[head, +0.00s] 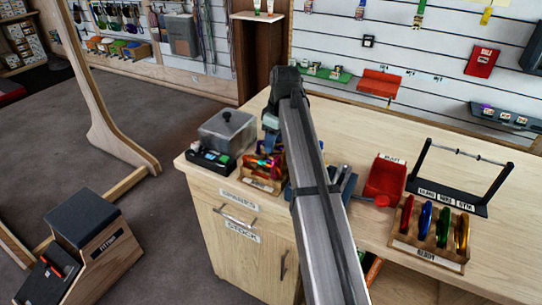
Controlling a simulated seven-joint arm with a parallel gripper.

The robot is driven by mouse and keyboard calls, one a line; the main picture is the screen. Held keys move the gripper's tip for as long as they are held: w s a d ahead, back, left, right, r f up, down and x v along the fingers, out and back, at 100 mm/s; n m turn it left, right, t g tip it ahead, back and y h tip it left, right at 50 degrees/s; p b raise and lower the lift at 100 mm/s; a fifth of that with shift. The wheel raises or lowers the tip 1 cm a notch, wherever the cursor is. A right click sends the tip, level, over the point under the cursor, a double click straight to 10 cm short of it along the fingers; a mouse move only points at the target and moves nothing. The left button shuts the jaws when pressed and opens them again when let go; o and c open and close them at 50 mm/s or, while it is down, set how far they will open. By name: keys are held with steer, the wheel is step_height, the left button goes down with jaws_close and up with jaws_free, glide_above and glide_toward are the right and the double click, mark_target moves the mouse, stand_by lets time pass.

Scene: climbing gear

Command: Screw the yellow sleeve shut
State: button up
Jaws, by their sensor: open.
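My gripper (271,148) points down over the left end of the counter, above a small wooden rack (256,184) of coloured carabiners. The jaws are open, though the arm and the small size hide the gap between them. Purple, red and orange-yellow carabiners (264,162) show just below the fingers. I cannot make out which one has the yellow sleeve, nor whether a sleeve is screwed open or shut. I cannot tell whether the fingers touch a carabiner. My arm hides the right side of this rack.
A grey lidded box (228,134) and a black tray (210,159) stand left of the rack. Counter behind my arm is clear.

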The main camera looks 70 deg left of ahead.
mark_target(276, 146)
steer(key=shift+w+a, duration=0.55)
stand_by(0.6)
steer(key=shift+f, duration=1.45)
steer(key=shift+s+d, duration=0.1)
steer(key=shift+d, duration=0.05)
steer(key=shift+s+d, duration=0.4)
steer(key=shift+r, duration=0.15)
